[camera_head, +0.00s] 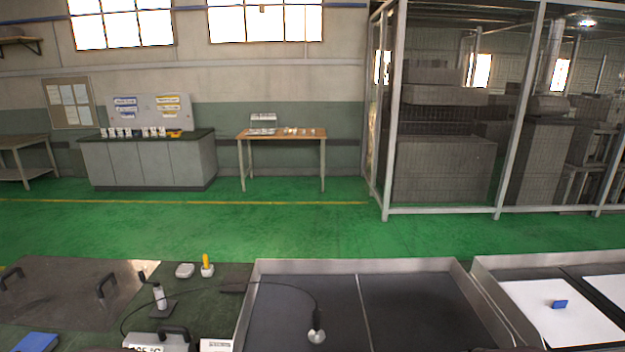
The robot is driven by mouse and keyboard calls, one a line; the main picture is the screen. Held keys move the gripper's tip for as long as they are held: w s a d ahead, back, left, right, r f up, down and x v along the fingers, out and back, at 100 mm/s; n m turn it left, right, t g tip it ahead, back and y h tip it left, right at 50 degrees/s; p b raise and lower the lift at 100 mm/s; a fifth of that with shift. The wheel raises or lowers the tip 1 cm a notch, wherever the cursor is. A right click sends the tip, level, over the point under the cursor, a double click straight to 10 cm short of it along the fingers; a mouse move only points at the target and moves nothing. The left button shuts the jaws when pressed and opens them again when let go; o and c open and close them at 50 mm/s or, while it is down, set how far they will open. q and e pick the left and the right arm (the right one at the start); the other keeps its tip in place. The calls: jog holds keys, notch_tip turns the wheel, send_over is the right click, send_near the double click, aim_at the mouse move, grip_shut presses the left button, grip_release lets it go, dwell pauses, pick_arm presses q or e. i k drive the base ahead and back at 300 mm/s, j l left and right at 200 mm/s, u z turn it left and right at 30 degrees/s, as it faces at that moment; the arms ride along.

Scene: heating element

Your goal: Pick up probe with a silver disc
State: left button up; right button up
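The probe with a silver disc (316,336) is in the head view at the bottom centre. It lies in the left compartment of a dark metal tray (358,292), its bright round disc toward the lower edge and a short black body above it. A thin black cable runs from the probe up and left over the tray wall to the table on the left. Neither of my grippers can be seen, so nothing shows at the probe.
Left of the tray are a metal plate with black handles (68,290), a small bottle on a stand (160,297), a yellow-topped item (207,265) and a device with a display (155,342). At right, another tray holds white sheets and a blue block (560,304). The tray's right compartment is empty.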

aim_at(316, 335)
jog(key=l+u, duration=0.15)
jog(key=u, duration=0.25)
jog(key=k+l+u, duration=0.15)
jog(key=u, duration=0.2)
jog(key=k+l+u, duration=0.1)
jog(key=u, duration=0.3)
jog(key=k+l+u, duration=0.1)
jog(key=u, duration=0.25)
jog(key=z, duration=1.15)
